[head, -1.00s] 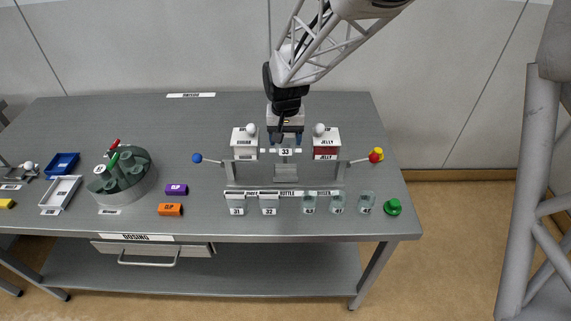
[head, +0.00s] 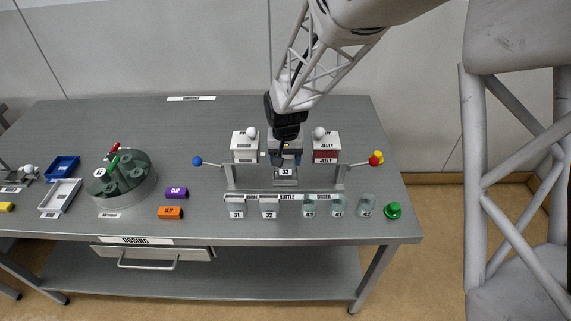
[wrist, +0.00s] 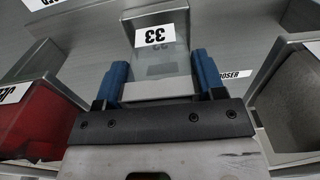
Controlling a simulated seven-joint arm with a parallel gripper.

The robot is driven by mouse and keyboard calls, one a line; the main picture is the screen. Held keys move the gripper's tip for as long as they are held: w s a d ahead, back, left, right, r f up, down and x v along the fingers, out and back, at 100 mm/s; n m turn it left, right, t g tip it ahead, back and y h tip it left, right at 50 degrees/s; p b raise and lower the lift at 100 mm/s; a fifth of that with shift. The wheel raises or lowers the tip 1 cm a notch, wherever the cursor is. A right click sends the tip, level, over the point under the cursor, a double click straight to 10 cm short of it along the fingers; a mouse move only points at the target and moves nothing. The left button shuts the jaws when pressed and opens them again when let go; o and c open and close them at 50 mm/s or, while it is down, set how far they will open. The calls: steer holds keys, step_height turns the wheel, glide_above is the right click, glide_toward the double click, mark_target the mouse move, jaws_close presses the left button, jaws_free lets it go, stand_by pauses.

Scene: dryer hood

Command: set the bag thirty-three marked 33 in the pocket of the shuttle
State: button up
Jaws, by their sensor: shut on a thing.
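The bag thirty-three (head: 285,171), a small clear block with a white 33 label, is between the blue fingers of my gripper (head: 285,160). In the wrist view my gripper (wrist: 161,78) is shut on the sides of the bag (wrist: 160,68), its label facing up in the picture. In the head view the bag is directly above or at a grey holder (head: 286,183) between two posts, which looks like the shuttle. The bag hides most of it, so I cannot tell whether the bag is in the pocket or just above it.
In front is a rack (head: 285,194) with several marked containers. Blue (head: 197,161) and red (head: 375,158) knobs stick out at the sides.

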steer(key=shift+f, duration=1.25)
steer(key=shift+f, duration=0.1)
steer(key=o, duration=0.9)
step_height(320, 180, up, 12)
steer(key=shift+r, duration=0.1)
